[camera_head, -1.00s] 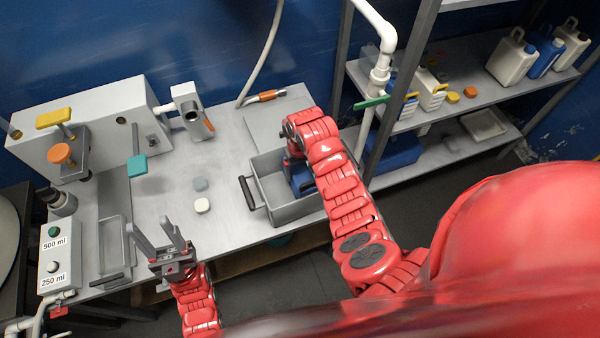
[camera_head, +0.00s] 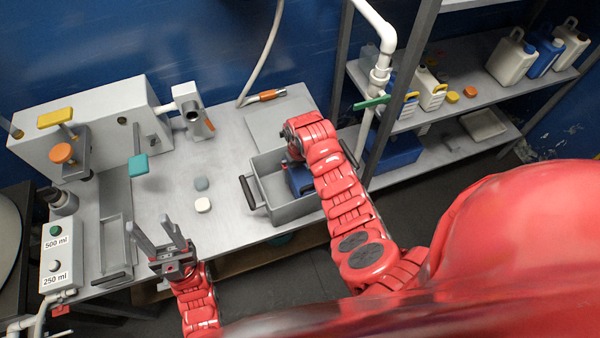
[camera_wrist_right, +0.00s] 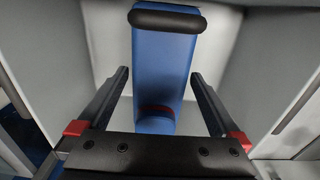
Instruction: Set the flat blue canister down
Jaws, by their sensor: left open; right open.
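The flat blue canister (camera_head: 298,178) stands in the grey bin (camera_head: 262,211) on the workbench, partly hidden by my right arm in the head view. In the right wrist view the canister (camera_wrist_right: 163,75) shows its blue body and black handle, with bin walls around it. My right gripper (camera_wrist_right: 160,76) is open above it, one finger on each side, with visible gaps between fingers and canister. The right fingers are hidden in the head view. My left gripper (camera_head: 150,225) is open and empty over the front of the bench.
A white piece (camera_head: 203,205) and a grey piece (camera_head: 201,183) lie on the bench left of the bin. A teal-handled fixture (camera_head: 138,166) and button box (camera_head: 57,250) stand further left. A rack post (camera_head: 405,90) and shelves with jugs are at right.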

